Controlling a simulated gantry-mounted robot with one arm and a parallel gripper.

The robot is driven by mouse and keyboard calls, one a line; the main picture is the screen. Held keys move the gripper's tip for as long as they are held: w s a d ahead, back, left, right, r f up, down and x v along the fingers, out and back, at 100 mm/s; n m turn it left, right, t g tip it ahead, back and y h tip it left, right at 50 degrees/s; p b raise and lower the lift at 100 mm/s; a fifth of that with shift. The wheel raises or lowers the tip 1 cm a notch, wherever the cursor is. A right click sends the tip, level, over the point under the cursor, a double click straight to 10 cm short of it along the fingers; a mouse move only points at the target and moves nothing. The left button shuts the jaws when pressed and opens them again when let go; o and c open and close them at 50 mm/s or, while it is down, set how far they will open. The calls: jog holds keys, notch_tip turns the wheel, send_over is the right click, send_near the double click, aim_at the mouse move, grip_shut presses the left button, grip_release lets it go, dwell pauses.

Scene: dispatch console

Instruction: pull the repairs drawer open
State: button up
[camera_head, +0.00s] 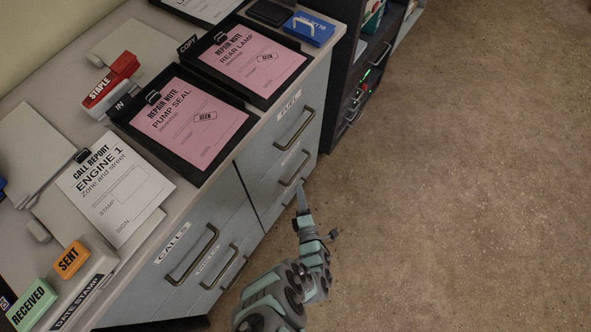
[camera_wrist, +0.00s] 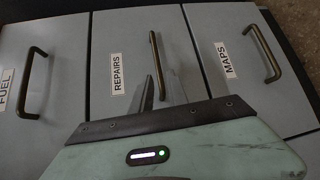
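The repairs drawer (camera_wrist: 125,50) is the middle one in the wrist view, with a white REPAIRS label and a dark bar handle (camera_wrist: 154,50). It looks closed, level with its neighbours. In the head view its handle (camera_head: 293,168) shows below the FUEL drawer. My gripper (camera_wrist: 160,80) is at the handle's lower part in the wrist view, its two thin fingers apart, one on each side of the bar. Whether they touch the bar I cannot tell. In the head view my gripper (camera_head: 301,188) is just in front of this drawer's handle, partly hidden by my own wrist.
The fuel drawer (camera_wrist: 60,60) and maps drawer (camera_wrist: 205,30) adjoin it, both with bar handles. The calls drawer (camera_head: 165,265) is to the left. A dark shelf unit (camera_head: 345,75) stands beyond the cabinet. The floor (camera_head: 460,180) in front is clear.

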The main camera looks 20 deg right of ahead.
aim_at(296, 174)
jog(key=b+x, duration=0.3)
jog(key=x, duration=0.5)
jog(key=shift+w+r, duration=0.15)
jog(key=shift+w, duration=0.25)
grip_shut()
dwell(0.9)
